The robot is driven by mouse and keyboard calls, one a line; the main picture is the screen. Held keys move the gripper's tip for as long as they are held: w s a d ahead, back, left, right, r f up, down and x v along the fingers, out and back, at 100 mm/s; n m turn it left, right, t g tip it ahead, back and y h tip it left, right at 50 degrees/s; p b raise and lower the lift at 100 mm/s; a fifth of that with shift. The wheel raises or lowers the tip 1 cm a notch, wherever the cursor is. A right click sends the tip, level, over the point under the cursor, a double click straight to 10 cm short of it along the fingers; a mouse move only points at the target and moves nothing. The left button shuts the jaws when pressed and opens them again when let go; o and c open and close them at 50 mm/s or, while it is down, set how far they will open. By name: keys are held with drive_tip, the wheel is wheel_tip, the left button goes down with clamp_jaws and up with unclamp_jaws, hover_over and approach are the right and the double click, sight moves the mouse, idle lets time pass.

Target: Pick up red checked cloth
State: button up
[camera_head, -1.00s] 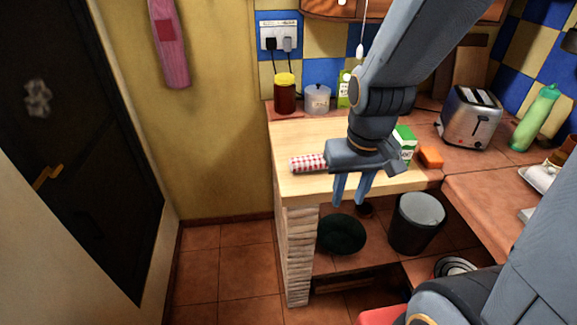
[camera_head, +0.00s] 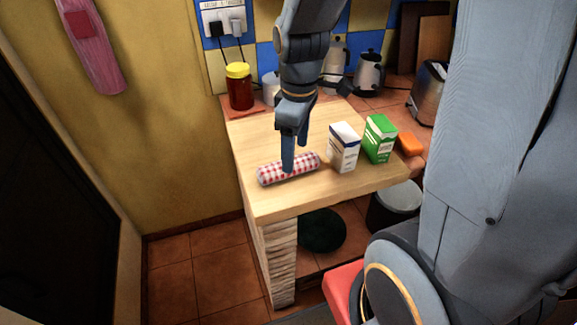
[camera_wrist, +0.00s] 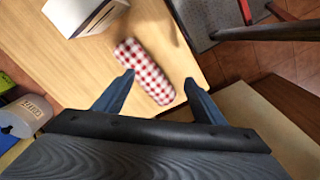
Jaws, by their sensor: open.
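The red checked cloth (camera_head: 270,175) is a rolled red-and-white bundle lying on the wooden counter top (camera_head: 262,140), near its left front edge. My gripper (camera_head: 294,158) points down over the cloth in the head view, and one finger hides part of it. In the wrist view my gripper (camera_wrist: 158,80) is open, with its two blue fingers apart. The checked cloth (camera_wrist: 143,68) shows between and beyond the fingertips, nearer the left one. I see no grip on it; whether a finger touches it I cannot tell.
A white carton (camera_head: 343,150) and a green carton (camera_head: 380,140) stand right of the cloth, with an orange sponge-like block (camera_head: 410,144) beyond. A yellow-lidded jar (camera_head: 239,88) and a kettle (camera_head: 368,72) stand at the back. The counter behind the cloth is clear.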

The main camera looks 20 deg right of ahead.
drive_tip(key=w+n, duration=0.1)
drive_tip(key=n, duration=0.1)
drive_tip(key=w+n, duration=0.1)
drive_tip(key=n, duration=0.1)
drive_tip(key=w+n, duration=0.1)
drive_tip(key=n, duration=0.1)
drive_tip(key=shift+w+a+f+n, duration=0.15)
drive_tip(key=shift+w+f+n, duration=0.05)
drive_tip(key=shift+f+n, duration=0.1)
drive_tip(key=shift+w+f+n+g, duration=0.15)
drive_tip(key=shift+w+n+g, duration=0.25)
drive_tip(key=shift+n, duration=0.8)
drive_tip(key=shift+f+p, duration=0.95)
drive_tip(key=shift+f, duration=2.85)
drive_tip(key=shift+c, duration=0.3)
drive_tip(key=c, duration=1.1)
